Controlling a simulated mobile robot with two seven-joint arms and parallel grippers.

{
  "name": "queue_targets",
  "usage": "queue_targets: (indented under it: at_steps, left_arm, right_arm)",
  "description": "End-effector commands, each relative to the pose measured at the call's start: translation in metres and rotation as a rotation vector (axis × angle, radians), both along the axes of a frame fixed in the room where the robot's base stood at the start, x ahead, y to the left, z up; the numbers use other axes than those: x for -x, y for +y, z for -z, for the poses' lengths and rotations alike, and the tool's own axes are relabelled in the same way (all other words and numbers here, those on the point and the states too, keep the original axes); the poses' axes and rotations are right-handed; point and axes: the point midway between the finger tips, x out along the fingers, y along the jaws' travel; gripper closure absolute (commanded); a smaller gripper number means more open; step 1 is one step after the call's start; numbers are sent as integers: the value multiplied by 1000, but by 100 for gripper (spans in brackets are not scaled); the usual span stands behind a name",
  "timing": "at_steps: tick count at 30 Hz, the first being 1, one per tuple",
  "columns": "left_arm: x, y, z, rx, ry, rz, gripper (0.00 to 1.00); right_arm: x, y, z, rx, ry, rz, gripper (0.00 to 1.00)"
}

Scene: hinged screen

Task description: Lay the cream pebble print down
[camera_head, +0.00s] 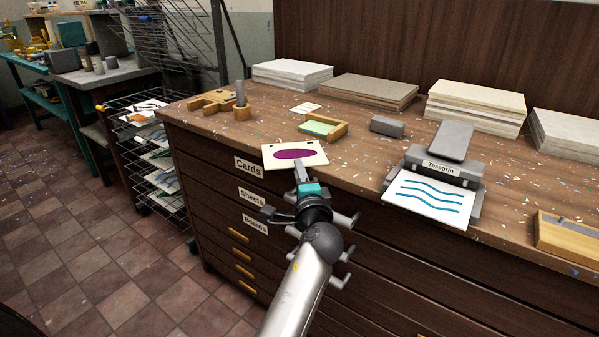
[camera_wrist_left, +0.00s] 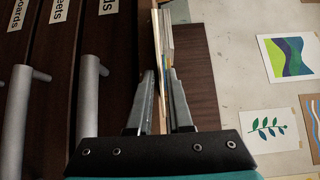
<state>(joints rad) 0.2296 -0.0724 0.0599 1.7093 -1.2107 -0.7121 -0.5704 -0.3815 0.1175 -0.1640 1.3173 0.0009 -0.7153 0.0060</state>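The cream print (camera_head: 317,158) with a purple pebble shape lies face up and roughly level at the counter's front edge in the head view. It partly overhangs that edge. I cannot tell whether its far part touches the top. My left gripper (camera_head: 299,172) meets its near edge from the front. In the left wrist view, the two fingers of my left gripper (camera_wrist_left: 161,92) stand close on either side of the thin edge-on card and appear shut on it. The fingertips hide a little of the near edge. My right gripper is not in view.
A wooden counter (camera_head: 353,152) carries a small wooden tray (camera_head: 336,131) behind the print, a wooden stand (camera_head: 241,108) and a grey block (camera_head: 387,126). A grey press (camera_head: 447,165) with a blue wave print (camera_head: 430,196) stands to the right. Paper stacks line the back.

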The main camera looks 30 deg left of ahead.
Motion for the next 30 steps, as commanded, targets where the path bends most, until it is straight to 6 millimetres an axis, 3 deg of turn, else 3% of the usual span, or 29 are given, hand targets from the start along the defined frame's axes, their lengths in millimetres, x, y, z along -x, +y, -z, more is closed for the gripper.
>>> queue_targets:
  at_steps: [30]
  left_arm:
    - [29, -25, 0, 1, -1, 1, 82]
  right_arm:
    - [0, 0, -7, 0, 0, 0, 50]
